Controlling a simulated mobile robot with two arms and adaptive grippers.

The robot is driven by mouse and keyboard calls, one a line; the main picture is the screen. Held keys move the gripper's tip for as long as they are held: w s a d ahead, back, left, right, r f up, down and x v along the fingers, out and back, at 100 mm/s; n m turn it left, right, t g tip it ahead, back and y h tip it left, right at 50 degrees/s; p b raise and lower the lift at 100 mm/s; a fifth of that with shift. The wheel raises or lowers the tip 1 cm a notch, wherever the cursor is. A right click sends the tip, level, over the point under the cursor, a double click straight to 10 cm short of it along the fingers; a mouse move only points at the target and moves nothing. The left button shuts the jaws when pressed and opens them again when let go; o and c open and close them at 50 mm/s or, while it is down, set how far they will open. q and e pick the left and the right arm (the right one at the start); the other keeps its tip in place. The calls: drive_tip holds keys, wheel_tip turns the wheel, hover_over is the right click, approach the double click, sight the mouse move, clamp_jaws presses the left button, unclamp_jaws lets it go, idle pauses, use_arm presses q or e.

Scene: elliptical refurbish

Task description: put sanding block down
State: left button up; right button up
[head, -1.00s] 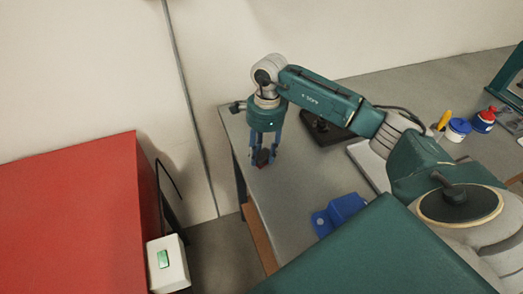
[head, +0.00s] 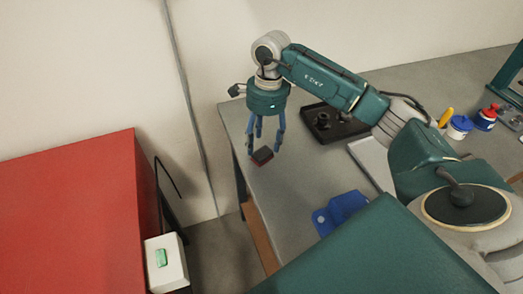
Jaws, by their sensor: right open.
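The sanding block (head: 262,156), dark on top with a red lower edge, lies on the grey workbench (head: 290,205) near its left edge. My right gripper (head: 265,150) points down just above and around the block, with its blue fingers spread. The fingers look apart from the block, and the gripper is open and empty. My left gripper is not in view.
A black tray (head: 334,123) with a dark part in it stands right of the gripper. A blue bracket (head: 341,212) lies nearer. A blue-lidded jar (head: 459,127) and a red-capped bottle (head: 486,117) stand at the right. A red surface (head: 70,220) fills the left.

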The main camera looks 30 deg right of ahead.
sight(264, 151)
wheel_tip(264, 151, up, 8)
drive_tip(key=b, duration=0.1)
drive_tip(key=shift+d+b, duration=0.3)
drive_tip(key=shift+d, duration=0.1)
drive_tip(key=shift+r, duration=0.15)
